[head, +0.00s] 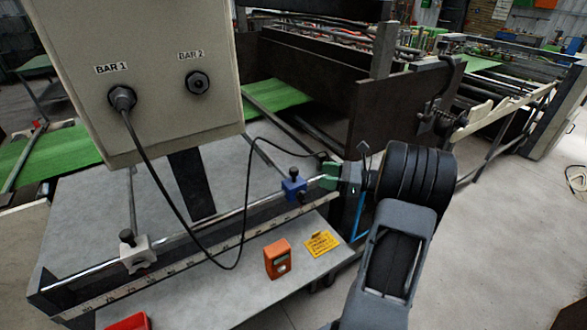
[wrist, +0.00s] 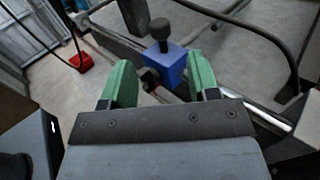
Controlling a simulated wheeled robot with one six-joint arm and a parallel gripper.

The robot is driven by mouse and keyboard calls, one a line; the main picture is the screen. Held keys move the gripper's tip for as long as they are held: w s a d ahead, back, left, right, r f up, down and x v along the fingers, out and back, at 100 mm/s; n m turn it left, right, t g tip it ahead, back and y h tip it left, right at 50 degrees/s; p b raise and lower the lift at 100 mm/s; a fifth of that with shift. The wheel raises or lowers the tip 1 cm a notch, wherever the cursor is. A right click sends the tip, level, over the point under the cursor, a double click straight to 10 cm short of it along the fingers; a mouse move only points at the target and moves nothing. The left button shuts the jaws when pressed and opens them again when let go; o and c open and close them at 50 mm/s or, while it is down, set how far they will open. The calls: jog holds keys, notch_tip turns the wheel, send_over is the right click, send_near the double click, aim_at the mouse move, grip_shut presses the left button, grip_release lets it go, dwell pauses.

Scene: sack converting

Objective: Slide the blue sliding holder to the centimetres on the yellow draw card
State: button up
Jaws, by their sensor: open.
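The blue sliding holder (head: 294,185), with a black knob on top, sits on the shiny rail (head: 225,215) near its right end. The yellow draw card (head: 322,243) lies flat on the grey table; its writing is too small to read. My gripper (head: 331,174) has green fingers and is just right of the holder in the head view. In the wrist view my gripper (wrist: 158,62) is open, and the blue holder (wrist: 168,68) shows between and beyond the fingertips. I cannot tell whether they touch it. A ruler strip (head: 170,270) runs along the rail; its numbers are unreadable.
A white holder (head: 137,253) with a black knob is on the rail's left part. An orange device (head: 278,259) stands left of the card. A black cable (head: 176,213) hangs from the BAR 1 socket across the rail. A red container (head: 130,322) is at the front left.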

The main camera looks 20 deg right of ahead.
aim_at(294, 169)
jog(key=p+x, duration=0.2)
jog(key=x, duration=0.8)
jog(key=shift+c, duration=0.4)
jog(key=shift+s, duration=0.1)
grip_shut()
